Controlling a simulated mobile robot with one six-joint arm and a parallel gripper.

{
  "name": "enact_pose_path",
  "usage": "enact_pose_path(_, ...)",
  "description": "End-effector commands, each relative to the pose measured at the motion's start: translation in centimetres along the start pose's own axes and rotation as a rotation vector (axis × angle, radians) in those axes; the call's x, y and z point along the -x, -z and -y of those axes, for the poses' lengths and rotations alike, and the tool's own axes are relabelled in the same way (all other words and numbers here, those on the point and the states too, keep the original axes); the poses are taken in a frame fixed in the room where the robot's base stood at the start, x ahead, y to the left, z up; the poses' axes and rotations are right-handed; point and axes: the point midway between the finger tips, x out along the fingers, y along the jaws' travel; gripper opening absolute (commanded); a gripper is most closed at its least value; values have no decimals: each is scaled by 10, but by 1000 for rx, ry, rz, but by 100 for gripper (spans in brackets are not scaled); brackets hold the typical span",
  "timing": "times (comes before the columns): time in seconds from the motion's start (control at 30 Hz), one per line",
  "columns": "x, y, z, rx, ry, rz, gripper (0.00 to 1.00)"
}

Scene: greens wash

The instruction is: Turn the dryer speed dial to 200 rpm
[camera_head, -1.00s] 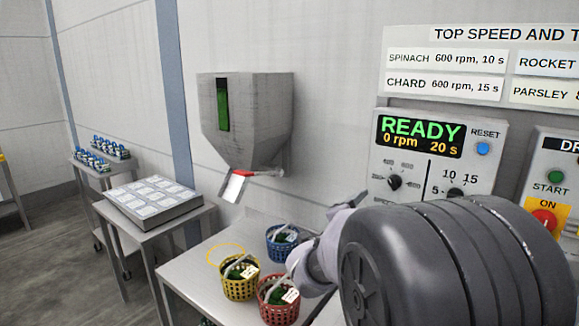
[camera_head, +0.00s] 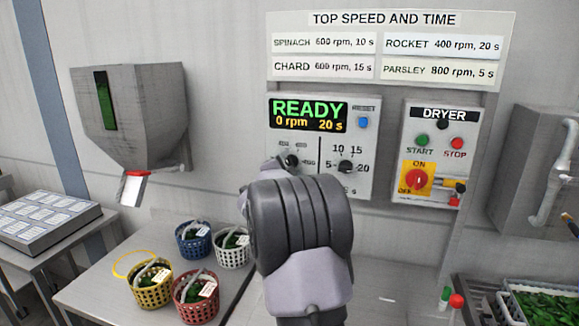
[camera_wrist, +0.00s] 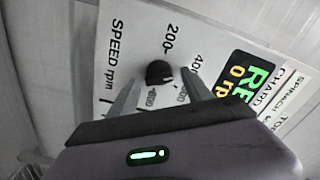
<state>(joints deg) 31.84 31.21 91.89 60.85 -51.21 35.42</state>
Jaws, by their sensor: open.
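The speed dial (camera_wrist: 160,73) is a small black knob on the white panel, with 200, 400, 600 and 800 printed around it. In the wrist view my gripper (camera_wrist: 158,88) is open, with one finger on each side of the knob; I cannot tell whether they touch it. A pale mark shows low on the knob, but its exact setting is unclear. In the head view the speed dial (camera_head: 291,160) is partly hidden by my wrist. The display (camera_head: 308,115) reads READY, 0 rpm, 20 s.
The time dial (camera_head: 345,167) sits close to the right of the speed dial. The dryer switch box (camera_head: 437,130) has START, STOP and a red ON/OFF switch. A chart (camera_head: 390,19) hangs above. Several baskets, including a red one (camera_head: 196,311), stand on the table below.

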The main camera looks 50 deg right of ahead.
Motion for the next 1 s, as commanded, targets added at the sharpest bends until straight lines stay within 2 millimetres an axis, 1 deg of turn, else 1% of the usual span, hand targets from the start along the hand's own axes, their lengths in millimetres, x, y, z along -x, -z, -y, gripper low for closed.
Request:
enact_pose_path(0.13,0,0,0,0,0,0,58)
enact_pose_path(0.17,0,0,0,0,0,0,56)
enact_pose_path(0.2,0,0,0,0,0,0,48)
enact_pose_path(0.27,0,0,0,0,0,0,37)
enact_pose_path(0.4,0,0,0,0,0,0,9)
enact_pose_path(0.43,0,0,0,0,0,0,3)
enact_pose_path(0.47,0,0,0,0,0,0,0)
enact_pose_path(0.77,0,0,0,42,-1,0,0)
enact_pose_path(1.0,0,0,2,194,-1,0,0)
